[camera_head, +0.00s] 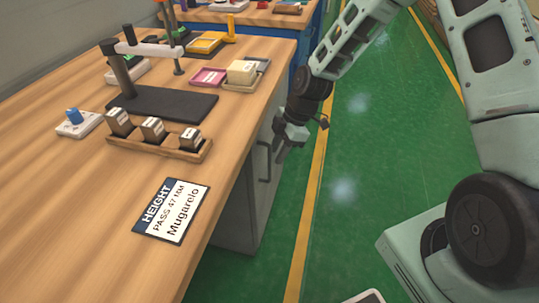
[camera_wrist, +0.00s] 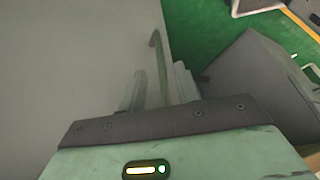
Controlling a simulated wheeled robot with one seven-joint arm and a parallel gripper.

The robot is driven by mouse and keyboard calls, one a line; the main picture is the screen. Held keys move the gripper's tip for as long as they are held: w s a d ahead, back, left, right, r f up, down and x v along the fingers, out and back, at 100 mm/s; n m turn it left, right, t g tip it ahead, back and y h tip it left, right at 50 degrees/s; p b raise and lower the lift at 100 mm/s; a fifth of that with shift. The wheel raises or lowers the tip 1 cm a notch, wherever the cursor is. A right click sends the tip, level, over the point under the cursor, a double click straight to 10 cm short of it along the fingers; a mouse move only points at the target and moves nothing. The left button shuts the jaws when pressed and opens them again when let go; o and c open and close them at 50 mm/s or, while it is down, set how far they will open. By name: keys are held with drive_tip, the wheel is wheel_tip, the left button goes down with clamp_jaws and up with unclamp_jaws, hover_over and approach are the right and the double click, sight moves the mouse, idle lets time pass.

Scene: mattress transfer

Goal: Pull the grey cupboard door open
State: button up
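The grey cupboard door (camera_head: 247,203) is on the front of the cupboard under the wooden workbench and looks shut. Its dark bar handle (camera_head: 264,162) stands upright on the door face. The handle (camera_wrist: 155,55) also shows in the wrist view, running down between my two fingers, with the grey door face (camera_wrist: 75,55) to the left. My gripper (camera_head: 281,153) is at the handle, just off the door. In the wrist view my gripper (camera_wrist: 160,90) has its fingers apart, one on each side of the handle. The handle's lower end is hidden behind the gripper body.
The workbench (camera_head: 100,205) carries a height sign (camera_head: 171,211), a wooden rack (camera_head: 158,146) of several blocks and a black-based stand (camera_head: 170,104). A blue bench (camera_head: 305,40) stands beyond. The green floor (camera_head: 375,150) beside the cupboard is clear, with a yellow line (camera_head: 312,190).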

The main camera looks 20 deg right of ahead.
drive_tip(key=a, duration=0.1)
drive_tip(key=a+f, duration=0.1)
drive_tip(key=shift+a+f, duration=0.1)
drive_tip(key=shift+a, duration=0.25)
clamp_jaws()
